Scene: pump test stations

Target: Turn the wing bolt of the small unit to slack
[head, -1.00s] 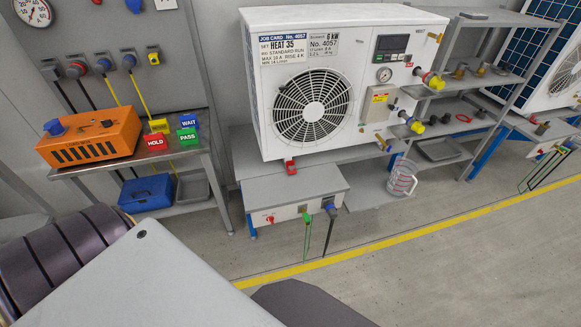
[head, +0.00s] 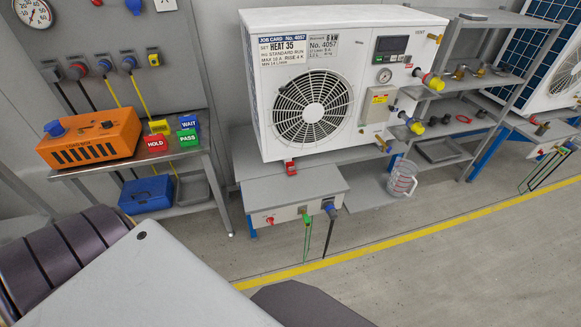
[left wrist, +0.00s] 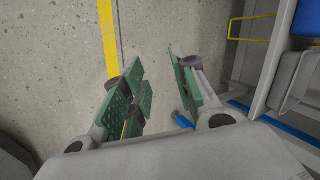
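A white unit (head: 385,100) with a round fan grille stands on a grey bench in the head view. Its job card (head: 284,52) reads No. 4057, and another label on its front reads 6 kW. A small red part (head: 290,167) sits at its front lower edge. It is too small to tell whether this is a wing bolt. A second white unit (head: 549,101) is cut off at the right edge, so I cannot compare their sizes. My left gripper (left wrist: 157,72) shows in the left wrist view, its green-padded fingers apart, with nothing between them. My right gripper is in neither view.
A grey box (head: 296,198) with a red knob and cables juts out below the unit. Left of it stands a table with an orange load box (head: 90,138) and several coloured signs. A clear jug (head: 402,180) stands right. Open floor lies beyond the yellow line (head: 410,234).

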